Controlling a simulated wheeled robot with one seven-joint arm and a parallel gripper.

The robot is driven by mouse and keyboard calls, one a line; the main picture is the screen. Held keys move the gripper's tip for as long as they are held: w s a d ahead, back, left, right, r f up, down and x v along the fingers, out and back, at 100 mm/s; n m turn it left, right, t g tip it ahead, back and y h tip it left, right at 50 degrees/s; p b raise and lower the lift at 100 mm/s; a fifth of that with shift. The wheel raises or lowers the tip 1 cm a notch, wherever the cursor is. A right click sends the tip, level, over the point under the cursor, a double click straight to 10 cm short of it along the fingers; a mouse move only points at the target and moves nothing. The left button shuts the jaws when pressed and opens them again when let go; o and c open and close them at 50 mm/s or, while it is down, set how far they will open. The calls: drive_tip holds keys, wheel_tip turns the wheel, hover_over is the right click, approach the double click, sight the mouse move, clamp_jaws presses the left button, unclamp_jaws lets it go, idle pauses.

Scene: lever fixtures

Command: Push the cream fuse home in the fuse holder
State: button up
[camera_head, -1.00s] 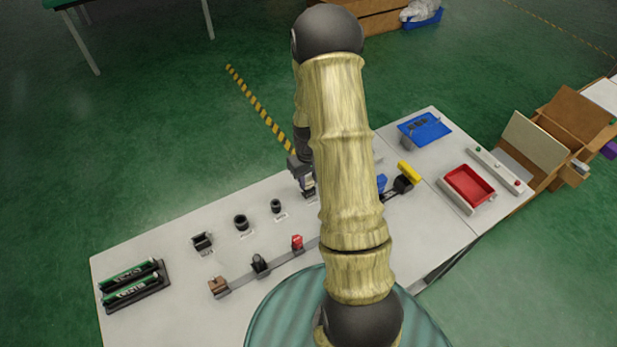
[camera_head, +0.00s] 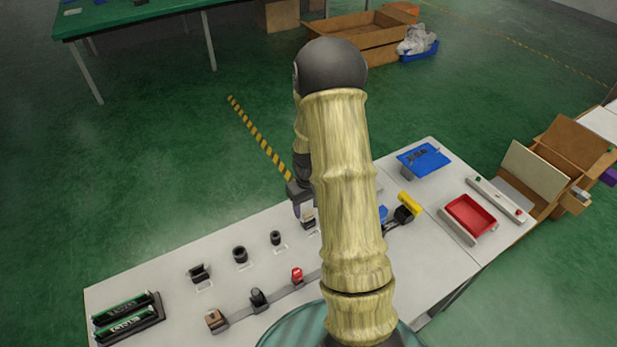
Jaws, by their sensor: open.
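My gripper (camera_head: 302,208) is at the back edge of the worktable, left of my arm, pointing down. Its jaws are open but small in the picture. Just below and to the right of the fingers is a small dark fixture with a pale cream part (camera_head: 308,220), which looks like the fuse holder with the cream fuse. My arm covers part of the area beside it. I cannot tell how deep the fuse sits or whether a finger touches it.
Black fixtures (camera_head: 240,254) stand in a row to the left. A rail in front carries brown, black and red (camera_head: 297,275) levers. Green-striped modules (camera_head: 126,317) lie front left.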

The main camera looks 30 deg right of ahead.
sight(308, 213)
wheel_tip(308, 213, up, 15)
drive_tip(key=b, duration=0.1)
idle(0.3)
idle(0.8)
drive_tip(key=s+a+t, duration=0.2)
drive_tip(key=s+a, duration=1)
drive_tip(key=a, duration=0.1)
drive_tip(key=shift+s+a+t, duration=0.2)
drive_tip(key=shift+a+t, duration=0.05)
drive_tip(key=shift+t, duration=0.05)
